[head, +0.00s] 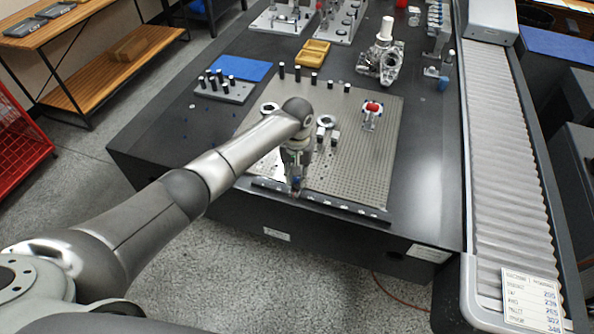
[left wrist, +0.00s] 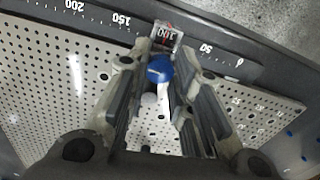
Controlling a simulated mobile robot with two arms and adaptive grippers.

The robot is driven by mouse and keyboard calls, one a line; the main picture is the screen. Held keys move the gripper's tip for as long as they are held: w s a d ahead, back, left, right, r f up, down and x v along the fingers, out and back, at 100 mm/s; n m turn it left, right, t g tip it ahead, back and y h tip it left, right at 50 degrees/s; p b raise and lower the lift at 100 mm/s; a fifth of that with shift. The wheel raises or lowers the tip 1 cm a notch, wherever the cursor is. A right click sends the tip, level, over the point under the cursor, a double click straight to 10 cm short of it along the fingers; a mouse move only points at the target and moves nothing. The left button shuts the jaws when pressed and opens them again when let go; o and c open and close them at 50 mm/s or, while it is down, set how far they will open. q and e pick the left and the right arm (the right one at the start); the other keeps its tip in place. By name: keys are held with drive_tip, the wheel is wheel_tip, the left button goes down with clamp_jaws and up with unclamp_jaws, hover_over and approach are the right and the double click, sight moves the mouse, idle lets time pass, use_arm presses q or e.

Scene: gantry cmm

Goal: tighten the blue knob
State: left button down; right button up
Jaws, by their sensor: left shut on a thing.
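The blue knob (left wrist: 160,69) is in the left wrist view, between the fingertips of my left gripper (left wrist: 161,75). My left gripper is shut on it. The knob sits beside a small slider block with a window marked 100 (left wrist: 166,38), on a dark numbered scale bar (left wrist: 105,16) along the plate's edge. In the head view my left gripper (head: 296,184) points down at the front edge of the perforated plate (head: 365,150), and the knob is mostly hidden by it. My right gripper is in neither view.
A fixture with a red top (head: 372,108) and ring-topped parts (head: 326,122) stand on the plate. A blue mat (head: 241,68), yellow tray (head: 313,52) and metal casting (head: 381,62) lie behind. A ribbed bellows rail (head: 510,150) runs along the right.

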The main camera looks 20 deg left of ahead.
sight(297, 178)
use_arm(q)
drive_tip(key=shift+w+r+m+p, duration=0.1)
drive_tip(key=shift+m+p, duration=0.3)
drive_tip(key=shift+m, duration=0.8)
drive_tip(key=c, duration=1.3)
unclamp_jaws()
drive_tip(key=shift+o, duration=0.2)
wheel_tip(297, 178, up, 12)
